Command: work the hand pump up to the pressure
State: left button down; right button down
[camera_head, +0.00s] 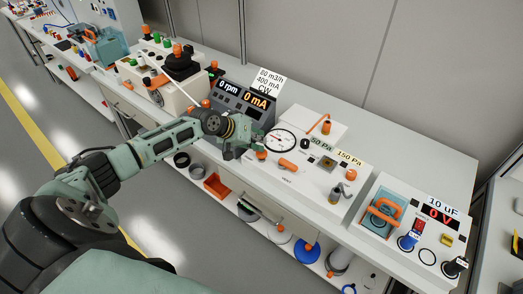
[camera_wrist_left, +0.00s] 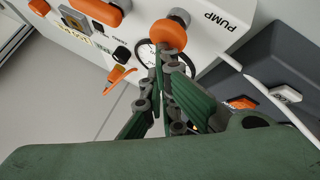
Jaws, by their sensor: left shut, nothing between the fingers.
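My left gripper (camera_head: 254,143) is shut and empty over the left end of the white pressure panel (camera_head: 331,168). In the left wrist view its fingertips (camera_wrist_left: 168,60) come together just below an orange round knob (camera_wrist_left: 171,34), close to the printed word PUMP. I cannot tell whether they touch it. The round pressure gauge (camera_head: 280,141) has a white face and shows partly behind the fingers in the wrist view; its reading is too small to tell. Displays on the panel read 50 Pa (camera_head: 321,146) and 150 Pa (camera_head: 348,158). My right gripper is out of view.
A meter showing 0 rpm and 0 mA (camera_head: 257,100) sits to the left. A capacitor box (camera_head: 425,230) is on the right. The back strip of the bench (camera_head: 400,137) is clear.

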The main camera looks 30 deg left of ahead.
pick_arm(q)
jog(key=shift+f, duration=0.35)
dwell(0.3)
jog(key=shift+r+p, duration=1.25)
jog(key=shift+r, duration=0.3)
notch_tip(320, 180, up, 5)
jog(key=p, duration=0.4)
jog(key=shift+p, duration=0.3)
